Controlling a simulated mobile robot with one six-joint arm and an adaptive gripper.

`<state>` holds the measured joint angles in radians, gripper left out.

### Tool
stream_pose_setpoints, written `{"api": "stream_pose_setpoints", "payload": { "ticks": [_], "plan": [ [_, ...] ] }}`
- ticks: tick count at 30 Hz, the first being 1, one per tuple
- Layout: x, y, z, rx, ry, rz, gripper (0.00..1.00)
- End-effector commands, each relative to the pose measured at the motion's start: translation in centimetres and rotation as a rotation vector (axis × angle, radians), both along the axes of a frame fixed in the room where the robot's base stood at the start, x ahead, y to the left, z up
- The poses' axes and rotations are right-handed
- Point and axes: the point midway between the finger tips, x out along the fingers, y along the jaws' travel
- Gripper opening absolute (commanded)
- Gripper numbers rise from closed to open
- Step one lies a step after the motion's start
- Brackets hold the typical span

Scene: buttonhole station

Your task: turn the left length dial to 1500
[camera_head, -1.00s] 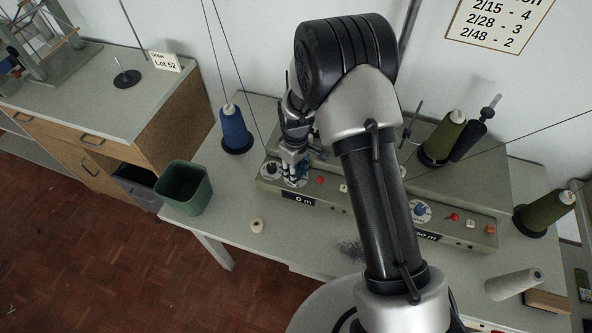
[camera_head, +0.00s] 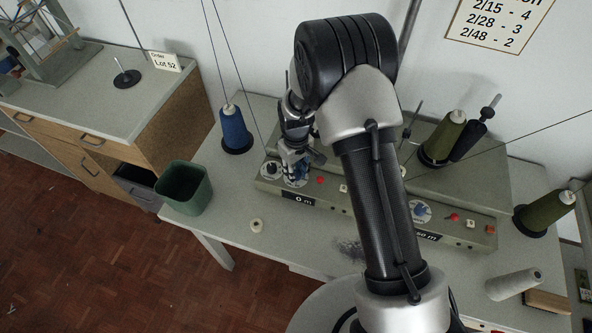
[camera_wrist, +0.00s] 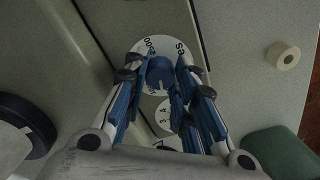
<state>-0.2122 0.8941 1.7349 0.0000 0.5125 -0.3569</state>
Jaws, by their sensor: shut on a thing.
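The left length dial (camera_wrist: 146,46) shows in the wrist view as a white disc with black print and a blue knob (camera_wrist: 160,73) in its middle. Some print reads like "500" and "Sa"; the rest is hidden by my fingers. My gripper (camera_wrist: 159,78) is shut on the blue knob, one finger on each side. A white line on the knob points toward the near side of the disc. In the head view my gripper (camera_head: 295,173) hides most of this dial, above the "0 m" display (camera_head: 303,199).
A smaller dial with numbers (camera_wrist: 163,113) sits beside it. Red (camera_head: 320,180) and white buttons lie to its right on the panel. A blue thread cone (camera_head: 235,130) and a green bin (camera_head: 184,188) stand at left. A small cream spool (camera_head: 257,225) lies in front.

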Motion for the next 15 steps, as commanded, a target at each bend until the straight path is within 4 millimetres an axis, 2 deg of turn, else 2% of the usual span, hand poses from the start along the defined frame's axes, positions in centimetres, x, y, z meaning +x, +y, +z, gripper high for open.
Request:
{"api": "stream_pose_setpoints", "payload": {
  "ticks": [15],
  "plan": [
    [-0.03,-0.01,-0.02,0.000,0.001,-0.487,0.01]
  ]
}}
